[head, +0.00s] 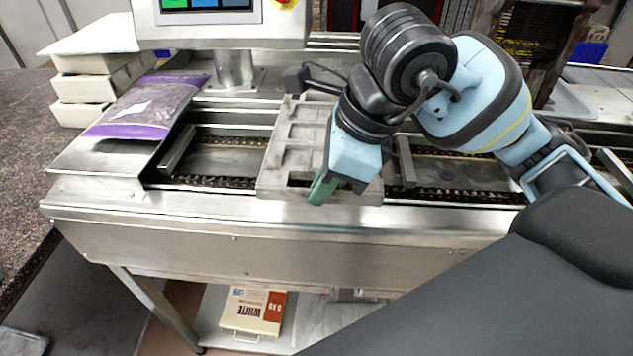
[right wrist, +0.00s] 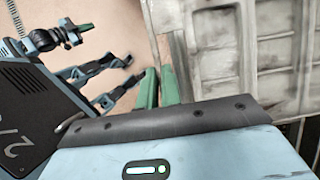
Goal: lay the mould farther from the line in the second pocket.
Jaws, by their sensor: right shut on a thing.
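A grey mould (head: 283,160) with rows of shallow compartments lies across the line in the head view, over the chain conveyor. Its front edge reaches the front rail; I cannot tell whether it rests fully or is held slightly above. A second mould is not clearly visible.
Dark pockets of the line (head: 225,160) show left of the mould and right of it (head: 450,172), bounded by metal bars (head: 405,162). A purple-edged bag (head: 150,105) lies on the left plate near stacked pale blocks (head: 85,90). A screen post (head: 235,68) stands behind.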

